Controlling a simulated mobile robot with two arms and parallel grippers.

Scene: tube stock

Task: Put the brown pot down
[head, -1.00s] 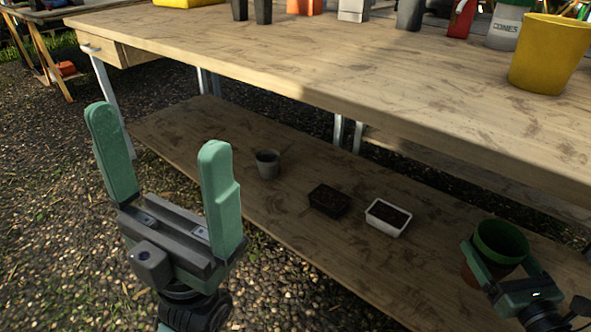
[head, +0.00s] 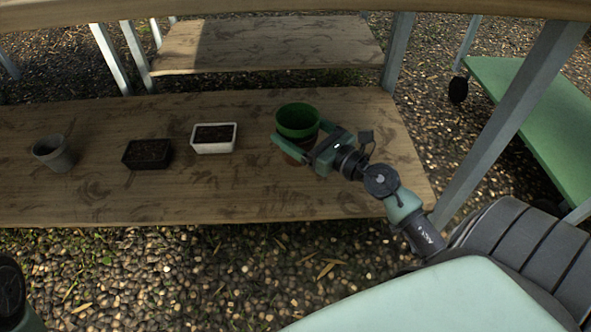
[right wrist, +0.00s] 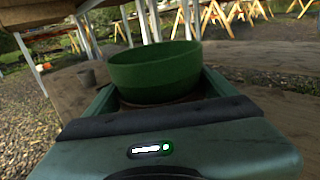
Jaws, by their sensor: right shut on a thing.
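The brown pot (head: 291,160) is at the right part of the lower shelf, mostly hidden by my gripper and by a green pot (head: 297,121) that sits in its top. My right gripper (head: 300,140) is shut on the brown pot, with a finger on either side of it. The pots look upright. I cannot tell whether the brown pot's base touches the shelf. In the right wrist view the green pot (right wrist: 155,75) stands between the fingers, and only a thin brown strip shows under it. My left gripper's fingers are out of view.
The lower shelf (head: 230,190) also holds a white tray (head: 213,147) of soil, a black tray (head: 147,161) and a grey pot (head: 53,157) to the left. The table top's edge (head: 300,9) runs above. A table leg (head: 505,125) stands at the right. Shelf room around the pots is clear.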

